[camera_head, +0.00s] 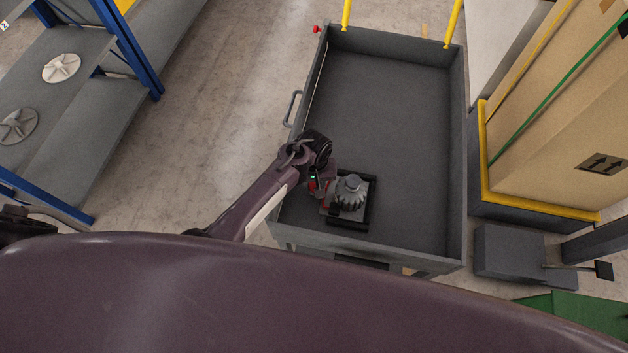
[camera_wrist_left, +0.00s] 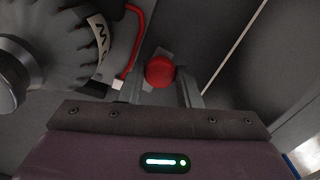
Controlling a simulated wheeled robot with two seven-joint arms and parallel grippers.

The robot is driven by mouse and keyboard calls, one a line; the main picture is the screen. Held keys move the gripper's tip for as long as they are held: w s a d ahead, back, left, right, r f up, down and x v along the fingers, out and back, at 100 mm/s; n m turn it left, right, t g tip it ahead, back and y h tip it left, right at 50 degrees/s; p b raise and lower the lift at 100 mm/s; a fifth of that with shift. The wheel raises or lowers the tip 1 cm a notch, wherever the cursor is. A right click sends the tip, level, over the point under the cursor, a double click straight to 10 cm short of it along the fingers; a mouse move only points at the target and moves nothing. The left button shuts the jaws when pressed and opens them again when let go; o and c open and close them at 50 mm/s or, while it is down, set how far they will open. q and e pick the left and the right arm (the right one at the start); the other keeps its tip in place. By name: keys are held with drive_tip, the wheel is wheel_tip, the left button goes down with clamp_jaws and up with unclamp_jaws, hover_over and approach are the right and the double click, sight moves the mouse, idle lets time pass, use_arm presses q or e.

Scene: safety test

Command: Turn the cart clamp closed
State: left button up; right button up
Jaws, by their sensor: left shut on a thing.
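The grey cart (camera_head: 390,95) stands in the middle of the head view. A dark square fixture (camera_head: 347,226) with a grey ribbed part (camera_head: 351,194) on it sits at the cart's near left corner. My left gripper (camera_head: 325,197) is low at the left side of this fixture. In the left wrist view, its fingers (camera_wrist_left: 166,85) are shut on a red clamp knob (camera_wrist_left: 160,71). A thin red bent piece (camera_wrist_left: 133,42) runs beside the knob, and the ribbed part (camera_wrist_left: 60,45) is at the left. The clamp's exact angle is hard to tell. My right gripper is not seen.
The cart bed beyond and right of the fixture is empty. Yellow posts (camera_head: 452,22) rise at its far end. A blue-framed shelf (camera_head: 85,120) with round parts stands left; a large cardboard box (camera_head: 560,110) on a yellow-edged base stands right.

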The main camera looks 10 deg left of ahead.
sight(314, 185)
use_arm(q)
drive_tip(key=m+p, duration=0.1)
drive_tip(key=m, duration=0.2)
drive_tip(key=shift+r, duration=0.15)
drive_tip(key=m+p, duration=0.1)
drive_tip(key=m, duration=0.4)
drive_tip(key=shift+p, duration=0.4)
drive_tip(key=m, duration=0.4)
drive_tip(key=shift+m, duration=2.4)
drive_tip(key=o, duration=1)
drive_tip(key=shift+c, duration=0.2)
wheel_tip(314, 185, up, 8)
drive_tip(key=shift+f+p, duration=0.2)
drive_tip(key=shift+p, duration=0.85)
